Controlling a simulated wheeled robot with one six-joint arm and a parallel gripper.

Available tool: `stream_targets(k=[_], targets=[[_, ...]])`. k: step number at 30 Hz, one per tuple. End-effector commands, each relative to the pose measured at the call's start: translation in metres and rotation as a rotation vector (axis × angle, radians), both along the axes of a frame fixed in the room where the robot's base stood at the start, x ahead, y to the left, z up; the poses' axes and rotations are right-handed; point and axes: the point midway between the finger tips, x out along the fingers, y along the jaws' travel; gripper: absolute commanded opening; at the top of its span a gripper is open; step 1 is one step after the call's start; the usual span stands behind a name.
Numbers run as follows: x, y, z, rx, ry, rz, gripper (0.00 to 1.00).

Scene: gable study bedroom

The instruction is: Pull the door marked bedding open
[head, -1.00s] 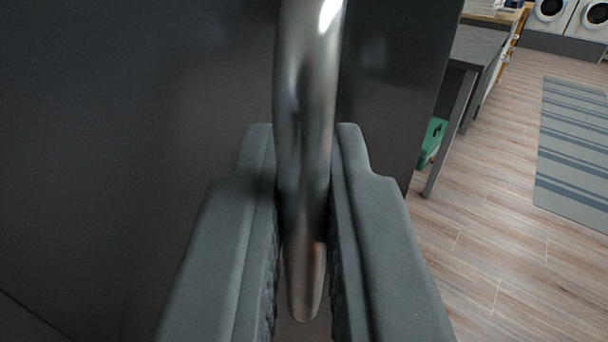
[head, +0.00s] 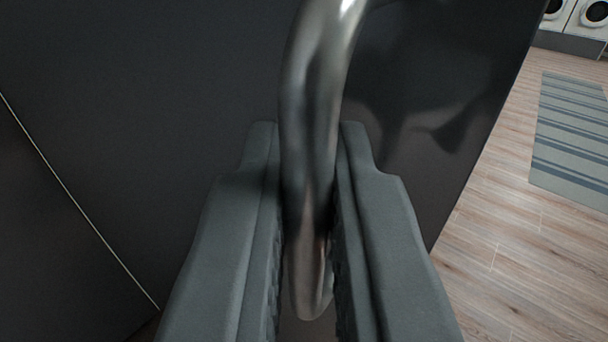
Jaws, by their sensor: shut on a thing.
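A curved, shiny metal handle (head: 312,110) runs down the middle of the view. My gripper (head: 308,190) is shut on it, with one grey finger on each side of the bar near its lower end. The dark grey, glossy door (head: 430,120) lies behind the handle and covers most of the view. No bedding marking shows on it. A thin bright line (head: 75,200) slants down at the left, between the door's dark surface and another dark panel (head: 50,260).
Wood-look floor (head: 510,230) is open to the right of the door's edge. A blue and grey striped rug (head: 570,140) lies on it. White front-loading machines (head: 580,18) stand at the far top right.

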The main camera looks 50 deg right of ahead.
Motion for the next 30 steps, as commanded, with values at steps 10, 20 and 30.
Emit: stream_targets(k=[10, 20, 30], targets=[[0.0, 0.0, 0.0, 0.0, 0.0, 0.0, 0.24], [-0.003, 0.003, 0.0, 0.0, 0.0, 0.001, 0.24], [-0.035, 0.039, 0.0, 0.0, 0.0, 0.003, 0.24]])
